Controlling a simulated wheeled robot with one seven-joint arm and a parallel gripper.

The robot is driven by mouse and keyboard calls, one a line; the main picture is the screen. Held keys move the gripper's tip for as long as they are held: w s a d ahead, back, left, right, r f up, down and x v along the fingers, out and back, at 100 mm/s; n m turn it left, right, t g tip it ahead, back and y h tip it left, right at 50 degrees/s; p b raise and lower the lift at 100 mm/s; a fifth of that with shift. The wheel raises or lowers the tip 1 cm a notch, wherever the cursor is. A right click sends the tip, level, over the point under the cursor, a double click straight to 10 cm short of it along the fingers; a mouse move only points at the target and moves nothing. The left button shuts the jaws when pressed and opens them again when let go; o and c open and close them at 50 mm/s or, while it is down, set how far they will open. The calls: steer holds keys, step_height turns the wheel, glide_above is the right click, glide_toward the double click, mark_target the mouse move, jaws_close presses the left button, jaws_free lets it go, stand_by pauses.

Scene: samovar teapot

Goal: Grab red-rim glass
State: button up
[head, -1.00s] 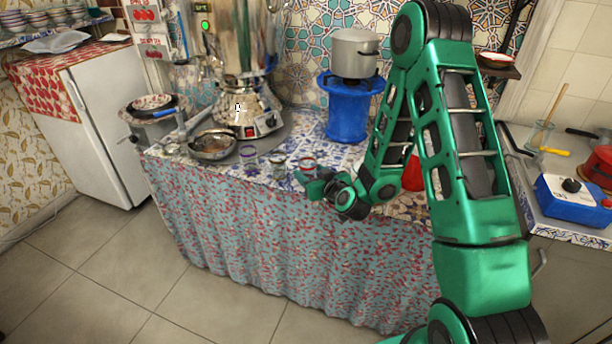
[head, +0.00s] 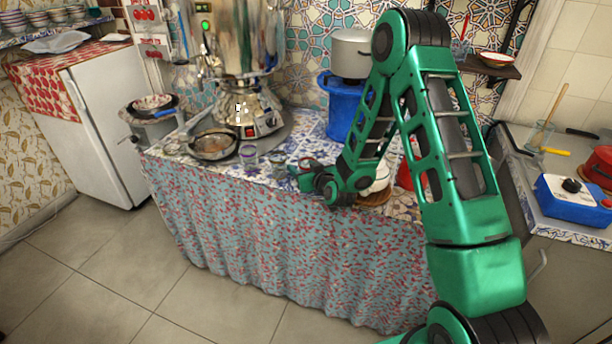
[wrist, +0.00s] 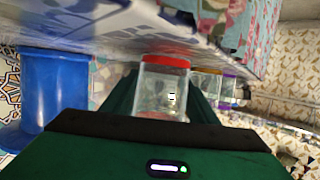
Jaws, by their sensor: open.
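The red-rim glass (wrist: 165,88) is clear and stands in the middle of the wrist view, between the two green fingers of my gripper (wrist: 163,105). I cannot tell whether the fingers touch it. In the head view my gripper (head: 304,180) is open at the front edge of the patterned table. There, only part of the red rim (head: 309,162) shows behind my gripper; the rest of the glass is hidden.
A purple-rim glass (head: 249,156) and another clear glass (head: 278,166) stand to the left. A pan (head: 213,145) and a metal samovar (head: 243,108) are farther left. A blue stand (head: 342,105) bears a pot (head: 351,54). A white item (head: 380,180) is partly behind my arm.

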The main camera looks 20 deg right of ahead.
steer(key=shift+c, duration=0.3)
steer(key=c, duration=0.8)
